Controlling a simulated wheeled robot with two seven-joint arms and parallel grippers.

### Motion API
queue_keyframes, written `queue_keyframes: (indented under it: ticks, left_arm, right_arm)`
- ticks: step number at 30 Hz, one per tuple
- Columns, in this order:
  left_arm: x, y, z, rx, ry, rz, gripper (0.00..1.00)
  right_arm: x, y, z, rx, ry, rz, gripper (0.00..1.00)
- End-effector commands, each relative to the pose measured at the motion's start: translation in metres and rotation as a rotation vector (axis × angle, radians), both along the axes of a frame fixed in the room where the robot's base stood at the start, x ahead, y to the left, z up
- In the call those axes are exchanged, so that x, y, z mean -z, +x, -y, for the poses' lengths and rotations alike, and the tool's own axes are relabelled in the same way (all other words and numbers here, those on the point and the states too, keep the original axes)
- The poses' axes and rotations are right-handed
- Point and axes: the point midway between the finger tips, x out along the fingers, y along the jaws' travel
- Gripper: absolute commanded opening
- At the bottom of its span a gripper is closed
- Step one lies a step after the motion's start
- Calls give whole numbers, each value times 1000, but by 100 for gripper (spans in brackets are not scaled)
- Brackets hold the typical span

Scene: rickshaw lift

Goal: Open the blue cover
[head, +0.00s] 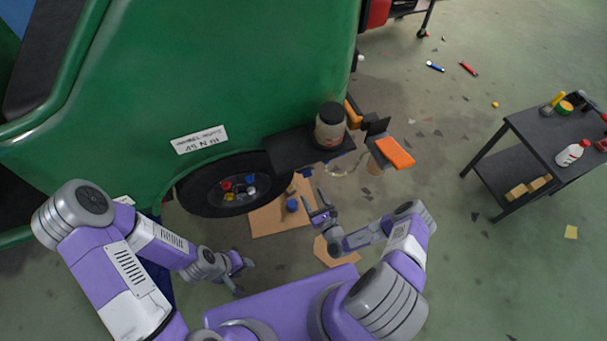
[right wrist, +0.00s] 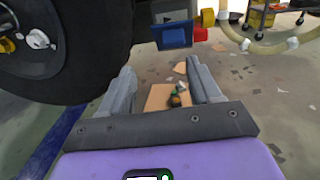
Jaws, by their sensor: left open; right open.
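A blue box-like piece, which looks like the blue cover (right wrist: 172,36), shows at the top of the right wrist view, beside the black tyre. It looks closed. I cannot make it out in the head view, where the black shelf (head: 290,150) may hide it. My right gripper (head: 318,206) is open and empty, below the shelf and right of the wheel. Its two fingers (right wrist: 162,82) point toward the area below the blue piece, apart from it. My left gripper (head: 240,272) is open and empty, low in front of the wheel.
The green rickshaw (head: 220,80) fills the upper left. Its wheel (head: 230,185) has coloured nuts. A dark-lidded jar (head: 330,127) stands on the shelf. Cardboard (head: 265,222) lies on the floor. A dark cart (head: 540,140) stands right; floor between is mostly clear.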

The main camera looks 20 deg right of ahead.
Motion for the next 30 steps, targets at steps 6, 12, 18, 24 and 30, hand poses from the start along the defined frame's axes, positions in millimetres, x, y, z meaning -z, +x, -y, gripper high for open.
queue_keyframes:
  ticks: [6,12,18,24,30]
  left_arm:
    - [2,0,0,0,0,0,43]
    - [10,0,0,0,0,0,43]
    - [16,0,0,0,0,0,43]
    - [16,0,0,0,0,0,43]
    - [16,0,0,0,0,0,43]
  right_arm:
    - [-4,11,17,83,7,16,63]
    - [-3,43,15,78,6,18,63]
    - [-4,68,14,78,7,16,63]
    - [-5,76,14,78,7,15,63]
    - [-5,76,14,77,8,15,60]
